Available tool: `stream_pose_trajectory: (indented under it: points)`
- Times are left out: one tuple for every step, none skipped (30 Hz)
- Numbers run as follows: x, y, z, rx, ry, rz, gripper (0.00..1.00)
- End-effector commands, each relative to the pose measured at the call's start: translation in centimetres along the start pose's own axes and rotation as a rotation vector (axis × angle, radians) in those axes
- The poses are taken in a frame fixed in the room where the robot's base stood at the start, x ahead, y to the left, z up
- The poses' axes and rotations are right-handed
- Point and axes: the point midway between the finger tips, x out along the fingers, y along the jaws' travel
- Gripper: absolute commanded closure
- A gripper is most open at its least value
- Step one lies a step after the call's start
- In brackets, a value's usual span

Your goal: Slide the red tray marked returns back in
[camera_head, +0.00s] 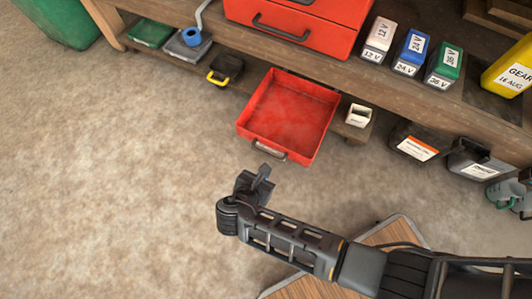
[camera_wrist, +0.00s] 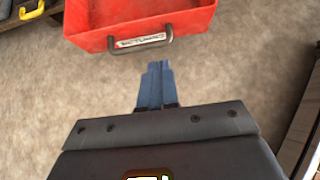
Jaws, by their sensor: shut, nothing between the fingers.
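The red tray (camera_head: 292,112) is pulled out from the low shelf under the workbench and looks empty. A grey bar handle (camera_head: 268,151) is on its front wall. In the wrist view the tray's front wall (camera_wrist: 88,40) shows at the top, with a white label (camera_wrist: 140,41), hard to read but like "returns", behind the handle (camera_wrist: 168,38). My gripper (camera_head: 262,175) is just in front of the tray's front, apart from the handle. In the wrist view my gripper's fingertips (camera_wrist: 157,66) are together and empty, a little short of the handle.
The wooden workbench (camera_head: 330,55) carries a red drawer cabinet (camera_head: 300,25) and several labelled batteries. A small white box (camera_head: 359,116) stands right of the tray, a yellow-handled black case (camera_head: 226,70) left. Open floor (camera_head: 110,180) lies left; a wooden-topped piece (camera_head: 320,288) is below my arm.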

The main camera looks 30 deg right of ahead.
Motion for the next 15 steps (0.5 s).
stream_pose_trajectory:
  points:
    - [1.2, -0.1, -0.3, 0.003, 0.000, -0.004, 1.00]
    - [1.8, -0.1, -0.3, 0.003, 0.000, -0.004, 1.00]
    - [2.5, -0.1, -0.4, 0.002, 0.000, -0.003, 1.00]
    - [3.2, -0.1, -0.4, 0.002, 0.000, -0.004, 1.00]
    - [3.8, -0.1, -0.4, 0.002, 0.000, -0.004, 1.00]
    - [4.6, -0.1, -0.4, 0.003, 0.001, -0.004, 1.00]
    - [5.2, -0.1, -0.4, 0.003, 0.001, -0.005, 1.00]
    - [5.8, -0.1, -0.4, 0.003, 0.002, -0.004, 1.00]
    - [6.6, -0.1, -0.5, 0.003, 0.002, -0.005, 1.00]
    - [7.2, -0.1, -0.5, 0.003, 0.002, -0.004, 1.00]
    - [7.7, -0.1, -0.4, 0.002, 0.002, -0.003, 1.00]
    - [8.5, -0.1, -0.4, 0.003, 0.001, -0.004, 1.00]
    - [9.0, -0.1, -0.4, 0.004, 0.001, -0.004, 1.00]
    - [9.2, -0.1, 0.1, 0.006, 0.001, -0.003, 1.00]
    - [9.6, 0.0, 0.6, 0.005, 0.001, -0.003, 1.00]
